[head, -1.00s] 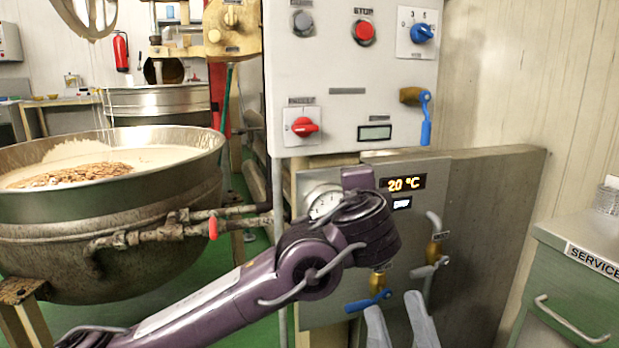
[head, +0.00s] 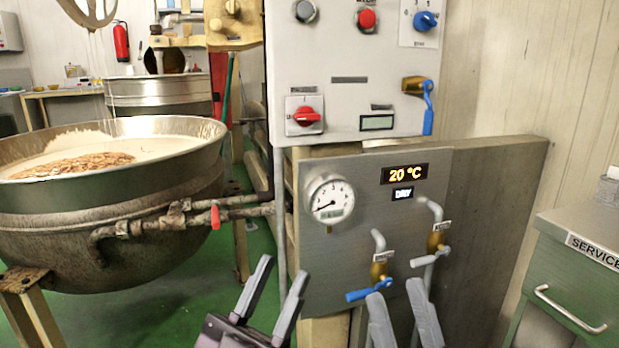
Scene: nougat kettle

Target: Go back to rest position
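My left gripper (head: 273,287) is low in the middle of the head view, its two grey fingers apart and pointing up, with nothing between them. My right gripper (head: 396,296) is to its right at the bottom edge, its two light grey fingers also apart and empty. The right fingers overlap the picture area just below the blue-handled valve (head: 369,292); I cannot tell the gap in depth. Neither gripper is seen holding anything.
A large kettle (head: 110,235) of pale mix with nuts stands at left. The control box (head: 345,80) with knobs and a red switch (head: 307,117) is above. A pressure gauge (head: 329,203) and a display (head: 404,174) sit on the panel. A green service cabinet (head: 575,275) is at right.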

